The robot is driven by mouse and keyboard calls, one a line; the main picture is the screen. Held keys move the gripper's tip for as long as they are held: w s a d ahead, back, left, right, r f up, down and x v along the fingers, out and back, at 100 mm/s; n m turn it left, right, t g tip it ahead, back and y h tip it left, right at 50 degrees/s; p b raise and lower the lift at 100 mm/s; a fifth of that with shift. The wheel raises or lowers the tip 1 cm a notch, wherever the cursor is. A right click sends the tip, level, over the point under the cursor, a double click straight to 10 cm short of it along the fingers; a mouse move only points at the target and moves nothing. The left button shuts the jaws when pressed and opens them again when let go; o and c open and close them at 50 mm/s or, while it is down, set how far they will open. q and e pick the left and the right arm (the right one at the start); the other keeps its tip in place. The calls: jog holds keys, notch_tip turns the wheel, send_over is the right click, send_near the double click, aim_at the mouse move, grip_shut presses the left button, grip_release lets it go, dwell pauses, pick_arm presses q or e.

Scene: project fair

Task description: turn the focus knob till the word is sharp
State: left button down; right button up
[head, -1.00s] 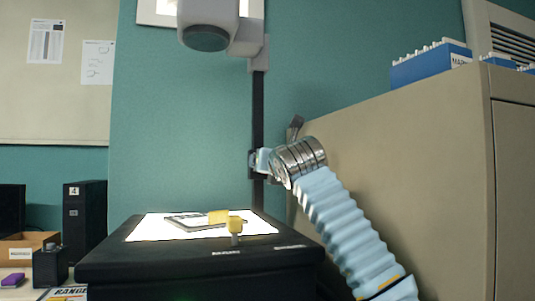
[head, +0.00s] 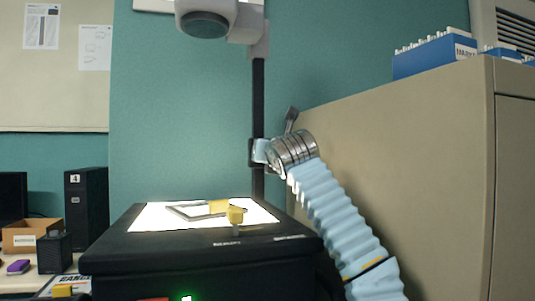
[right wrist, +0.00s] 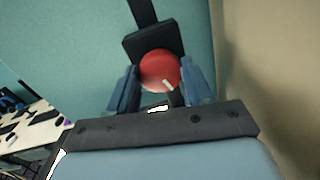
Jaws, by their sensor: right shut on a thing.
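The overhead projector has a black base with a bright glass stage (head: 150,217), a dark upright post (head: 258,100) and a grey lens head (head: 205,22). In the right wrist view the red round focus knob (right wrist: 158,68), with a white mark at its lower edge, sits on a black block on the post. My right gripper (right wrist: 159,74) is shut on the knob, one blue finger on each side. In the head view my right gripper (head: 258,152) is at the post and the knob is hidden. The projected word is out of view. My left gripper is not in view.
A beige cabinet (head: 400,150) stands close to the right of my right arm, with blue racks (head: 435,58) on top. A yellow piece (head: 235,214) and a dark frame lie on the stage. A table with a cardboard box (head: 22,240) is at left.

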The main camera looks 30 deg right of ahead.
jog(key=n+p, duration=0.1)
jog(key=n, duration=0.4)
jog(key=shift+n, duration=0.3)
jog(key=o, duration=1)
jog(key=shift+o, duration=0.2)
